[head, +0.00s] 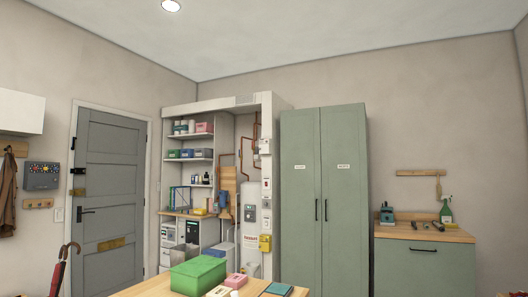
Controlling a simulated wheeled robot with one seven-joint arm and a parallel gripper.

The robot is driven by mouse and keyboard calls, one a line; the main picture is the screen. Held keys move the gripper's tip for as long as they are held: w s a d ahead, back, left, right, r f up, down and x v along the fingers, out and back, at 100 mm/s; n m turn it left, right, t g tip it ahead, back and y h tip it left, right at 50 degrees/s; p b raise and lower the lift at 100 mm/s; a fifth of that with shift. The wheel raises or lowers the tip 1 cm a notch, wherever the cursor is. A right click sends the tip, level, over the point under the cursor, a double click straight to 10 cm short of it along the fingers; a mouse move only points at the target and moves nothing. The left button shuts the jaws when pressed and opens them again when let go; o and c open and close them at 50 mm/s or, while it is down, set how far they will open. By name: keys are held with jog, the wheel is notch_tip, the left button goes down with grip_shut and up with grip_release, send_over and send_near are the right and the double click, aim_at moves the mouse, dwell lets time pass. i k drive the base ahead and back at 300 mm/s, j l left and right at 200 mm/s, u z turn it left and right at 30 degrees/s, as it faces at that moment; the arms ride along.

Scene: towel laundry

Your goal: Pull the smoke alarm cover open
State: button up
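I cannot clearly make out a smoke alarm or its cover in the head view. A small bright round disc (171,5) is on the ceiling near the top edge; it looks like a lamp, but it is too small to be sure. A small white box (264,146) is fixed high beside the copper pipes in the open closet; I cannot tell what it is. My gripper is not in view.
A wooden table (135,289) with a green box (198,275) stands in front. Behind are a grey door (108,160), open shelves (190,136), a water heater (250,222) and a tall green cabinet (300,215). A low counter (425,265) is at right.

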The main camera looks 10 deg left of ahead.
aim_at(263, 148)
jog(key=i+l+z, duration=0.2)
jog(key=i, duration=0.7)
jog(key=i+z, duration=0.2)
jog(key=i, duration=0.65)
jog(key=i+j+z, duration=0.2)
jog(key=i, duration=0.7)
jog(key=i+u, duration=0.15)
jog(key=i, duration=0.4)
jog(key=i+l+u, duration=0.1)
jog(key=i, duration=0.5)
jog(key=i+l+u, duration=0.15)
jog(key=i, duration=0.4)
jog(key=i+j+u, duration=0.15)
jog(key=i+u, duration=0.65)
jog(key=i+j+z, duration=0.2)
jog(key=i+j, duration=0.6)
